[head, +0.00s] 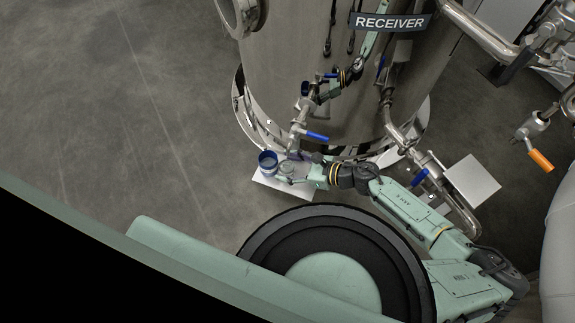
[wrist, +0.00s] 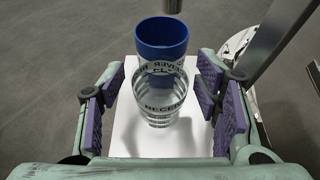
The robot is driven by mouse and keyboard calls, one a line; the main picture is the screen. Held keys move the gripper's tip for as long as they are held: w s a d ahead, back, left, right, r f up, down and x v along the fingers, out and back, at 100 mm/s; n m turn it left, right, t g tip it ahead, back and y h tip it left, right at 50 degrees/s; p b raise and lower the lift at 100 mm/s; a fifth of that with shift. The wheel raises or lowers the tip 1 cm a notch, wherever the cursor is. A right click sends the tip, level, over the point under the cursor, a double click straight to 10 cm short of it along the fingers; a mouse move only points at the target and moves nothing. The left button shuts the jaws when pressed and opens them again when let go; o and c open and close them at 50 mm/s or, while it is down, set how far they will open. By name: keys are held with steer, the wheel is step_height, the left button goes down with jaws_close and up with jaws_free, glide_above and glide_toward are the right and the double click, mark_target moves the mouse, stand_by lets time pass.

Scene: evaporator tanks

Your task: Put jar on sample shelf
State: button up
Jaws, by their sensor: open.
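A clear glass jar (wrist: 160,103) with dark lettering stands upright on a white platform (wrist: 128,135) in the wrist view. The jar (head: 287,169) shows small in the head view. In the head view my gripper (head: 302,172) is at the platform, pointing left. I cannot tell which platform is the sample shelf.
The steel RECEIVER tank (head: 300,80) stands behind the platform. A blue-handled valve (head: 316,136) and pipe hang close above my gripper. Another white plate (head: 472,181) is at the right by more pipework. The floor at the left is clear.

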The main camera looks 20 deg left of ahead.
steer(key=p+v, duration=0.1)
steer(key=v, duration=1)
steer(key=shift+d, duration=0.35)
steer(key=shift+a, duration=0.1)
stand_by(0.4)
